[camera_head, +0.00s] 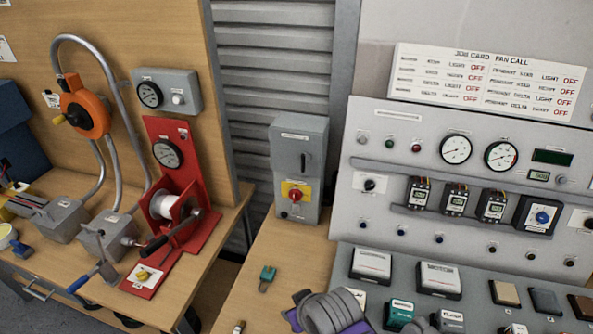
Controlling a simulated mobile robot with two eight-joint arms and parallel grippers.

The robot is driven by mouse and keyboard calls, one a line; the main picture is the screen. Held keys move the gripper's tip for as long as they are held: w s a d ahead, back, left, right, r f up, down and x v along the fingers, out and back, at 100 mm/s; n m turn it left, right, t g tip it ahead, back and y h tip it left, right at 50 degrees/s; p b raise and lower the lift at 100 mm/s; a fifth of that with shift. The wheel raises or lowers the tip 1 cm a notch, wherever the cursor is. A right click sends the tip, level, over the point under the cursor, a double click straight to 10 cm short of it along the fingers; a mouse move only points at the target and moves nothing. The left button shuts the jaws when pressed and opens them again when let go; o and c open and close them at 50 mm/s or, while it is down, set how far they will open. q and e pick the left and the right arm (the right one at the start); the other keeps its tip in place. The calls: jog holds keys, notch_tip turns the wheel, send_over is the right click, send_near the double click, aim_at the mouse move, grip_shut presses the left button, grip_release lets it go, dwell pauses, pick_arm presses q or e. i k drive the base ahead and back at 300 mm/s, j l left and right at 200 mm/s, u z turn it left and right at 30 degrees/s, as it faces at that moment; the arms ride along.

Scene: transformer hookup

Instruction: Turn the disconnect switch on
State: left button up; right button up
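A grey upright box (299,150) stands at the back of the right bench, against the shutter. Its front carries a dark upright handle and, below it, a red rotary knob (295,195) on a yellow plate. This looks like the disconnect switch. The knob's setting is too small to read.
A grey control panel (350,185) with gauges and meters stands to the right. A red winch stand (160,128) is on the left bench.

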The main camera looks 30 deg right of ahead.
aim_at(295, 195)
jog(key=l+z, duration=0.1)
jog(key=z, duration=0.9)
